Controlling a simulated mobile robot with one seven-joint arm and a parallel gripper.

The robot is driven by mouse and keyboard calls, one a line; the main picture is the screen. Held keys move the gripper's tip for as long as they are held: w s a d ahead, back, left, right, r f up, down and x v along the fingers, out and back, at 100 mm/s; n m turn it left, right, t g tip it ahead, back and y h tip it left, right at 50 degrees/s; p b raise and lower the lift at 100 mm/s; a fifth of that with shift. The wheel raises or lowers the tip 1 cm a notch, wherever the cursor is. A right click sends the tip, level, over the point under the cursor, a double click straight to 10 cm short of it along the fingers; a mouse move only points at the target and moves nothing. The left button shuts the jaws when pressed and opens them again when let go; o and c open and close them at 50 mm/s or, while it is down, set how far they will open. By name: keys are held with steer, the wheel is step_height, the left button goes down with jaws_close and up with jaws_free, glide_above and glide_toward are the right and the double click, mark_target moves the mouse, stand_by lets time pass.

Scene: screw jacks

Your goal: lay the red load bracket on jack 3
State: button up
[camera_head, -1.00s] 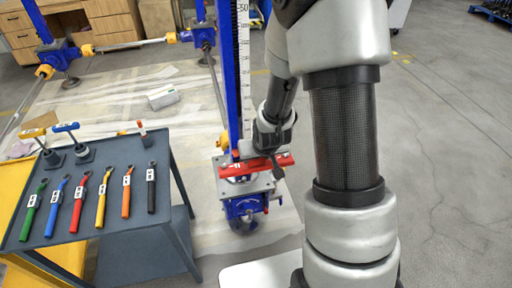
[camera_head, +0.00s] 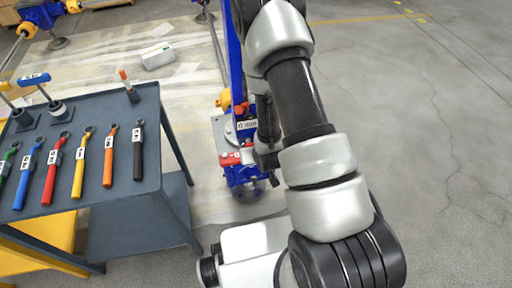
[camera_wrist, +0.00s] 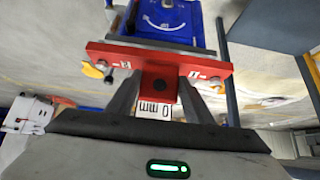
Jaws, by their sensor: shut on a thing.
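The red load bracket (camera_wrist: 205,67) is a wide red bar with white number tags, between my fingers in the wrist view. My gripper (camera_wrist: 160,88) is shut on its middle part. In the wrist view, a jack with a grey top plate (camera_wrist: 160,47) and a blue body (camera_wrist: 178,22) lies just beyond the bar. I cannot tell whether bracket and plate touch. In the head view, part of the red bracket (camera_head: 231,159) shows by the blue jack (camera_head: 240,178), below the blue column. My arm hides my gripper and most of the plate there. The jack's number is not readable.
A grey tool cart (camera_head: 100,190) at left holds several coloured wrenches (camera_head: 80,165) and upright-handled tools. A blue column (camera_head: 234,60) rises beside the jack. The floor at right is clear.

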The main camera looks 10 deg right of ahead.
steer(key=b+x, duration=0.2)
steer(key=x, duration=0.4)
steer(key=shift+w+r, duration=0.25)
steer(key=shift+w, duration=0.15)
steer(key=shift+s+b, duration=0.15)
steer(key=shift+b, duration=0.2)
steer(key=shift+f+b, duration=1.05)
steer(key=shift+f, duration=0.1)
